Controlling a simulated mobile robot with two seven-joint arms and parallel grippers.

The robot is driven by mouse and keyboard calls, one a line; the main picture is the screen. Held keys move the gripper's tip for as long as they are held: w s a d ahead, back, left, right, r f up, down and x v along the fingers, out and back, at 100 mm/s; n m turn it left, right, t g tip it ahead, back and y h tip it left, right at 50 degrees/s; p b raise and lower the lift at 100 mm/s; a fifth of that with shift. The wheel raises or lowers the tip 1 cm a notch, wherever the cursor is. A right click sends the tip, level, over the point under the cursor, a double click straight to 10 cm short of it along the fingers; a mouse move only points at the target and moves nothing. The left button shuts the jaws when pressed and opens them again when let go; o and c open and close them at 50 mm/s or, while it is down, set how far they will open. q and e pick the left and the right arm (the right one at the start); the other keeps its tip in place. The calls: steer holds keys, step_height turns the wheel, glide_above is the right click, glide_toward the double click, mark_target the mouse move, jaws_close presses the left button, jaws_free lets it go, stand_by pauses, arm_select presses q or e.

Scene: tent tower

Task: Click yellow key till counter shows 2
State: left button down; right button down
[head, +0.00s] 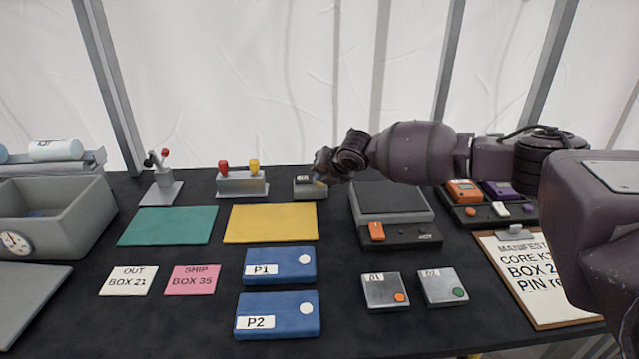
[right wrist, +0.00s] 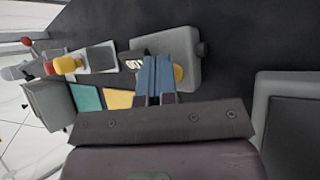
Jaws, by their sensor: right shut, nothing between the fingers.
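The counter is a small grey box (head: 308,193) at the back middle of the table; in the right wrist view the box (right wrist: 182,98) shows larger. Its small display (right wrist: 135,65) is partly hidden and I cannot read the number. The round yellow key (right wrist: 180,73) shows just beside my right fingertips, partly covered by them. My right gripper (head: 319,177) is shut and empty, right at the counter box; its blue-grey fingers (right wrist: 156,77) show over the box in the right wrist view. I cannot tell whether they touch the key. My left gripper is not in view.
A fixture with a red and a yellow knob (head: 241,183) stands left of the counter. A dark device with an orange switch (head: 395,215) stands to its right. Green (head: 168,226) and yellow mats (head: 271,223) and blue boxes P1 (head: 277,268) and P2 (head: 277,316) lie in front.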

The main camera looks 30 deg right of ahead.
steer(key=shift+f, duration=0.1)
stand_by(0.4)
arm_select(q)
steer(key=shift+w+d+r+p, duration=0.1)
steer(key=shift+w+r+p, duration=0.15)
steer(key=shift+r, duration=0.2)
arm_select(e)
steer(key=shift+r, duration=0.9)
